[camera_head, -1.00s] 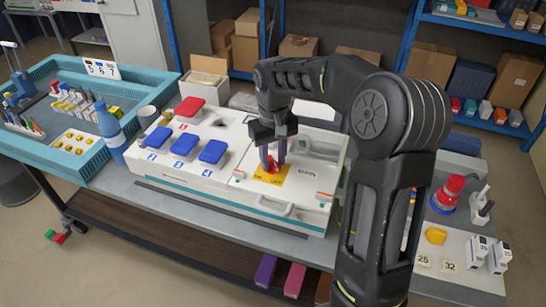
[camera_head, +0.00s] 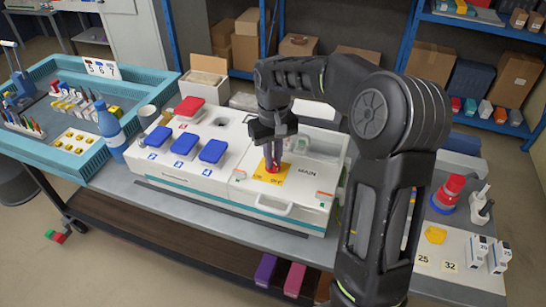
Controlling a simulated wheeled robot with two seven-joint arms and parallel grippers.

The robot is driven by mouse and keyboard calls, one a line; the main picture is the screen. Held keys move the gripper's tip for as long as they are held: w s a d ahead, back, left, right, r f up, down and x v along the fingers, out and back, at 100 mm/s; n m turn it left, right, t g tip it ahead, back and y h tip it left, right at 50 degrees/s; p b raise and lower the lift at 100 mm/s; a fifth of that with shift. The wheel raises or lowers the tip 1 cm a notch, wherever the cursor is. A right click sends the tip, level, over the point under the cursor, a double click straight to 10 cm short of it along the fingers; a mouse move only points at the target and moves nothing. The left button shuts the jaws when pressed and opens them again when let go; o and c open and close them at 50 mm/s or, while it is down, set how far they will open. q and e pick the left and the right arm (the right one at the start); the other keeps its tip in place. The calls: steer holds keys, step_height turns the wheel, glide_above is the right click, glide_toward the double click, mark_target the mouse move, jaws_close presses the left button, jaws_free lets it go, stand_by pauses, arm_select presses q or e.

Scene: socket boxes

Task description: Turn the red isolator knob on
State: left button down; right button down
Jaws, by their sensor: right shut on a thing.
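The red isolator knob (camera_head: 272,167) sits on a yellow plate (camera_head: 271,177) on the right part of the white socket box unit (camera_head: 215,190). A label reading MAIN is just right of the plate. My right gripper (camera_head: 272,160) points down over the knob, with its fingers around it, shut on it. The fingers hide part of the knob, and its exact angle is hard to tell. My left gripper is not in view.
Blue socket lids (camera_head: 184,140) and a red lid (camera_head: 189,107) are on the unit's left part. A blue bottle (camera_head: 108,120) and a teal tray (camera_head: 75,176) stand to the left. A red-topped reel (camera_head: 448,190) and small white devices (camera_head: 478,249) are at the right.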

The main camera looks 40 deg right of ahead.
steer(key=shift+m, duration=0.5)
steer(key=m, duration=0.3)
steer(key=shift+m, duration=0.3)
steer(key=m, duration=0.4)
steer(key=shift+m+b, duration=0.3)
steer(key=m, duration=0.8)
steer(key=shift+m+p, duration=0.35)
steer(key=shift+m, duration=0.05)
steer(key=c, duration=1.5)
jaws_free()
steer(key=shift+o, duration=0.2)
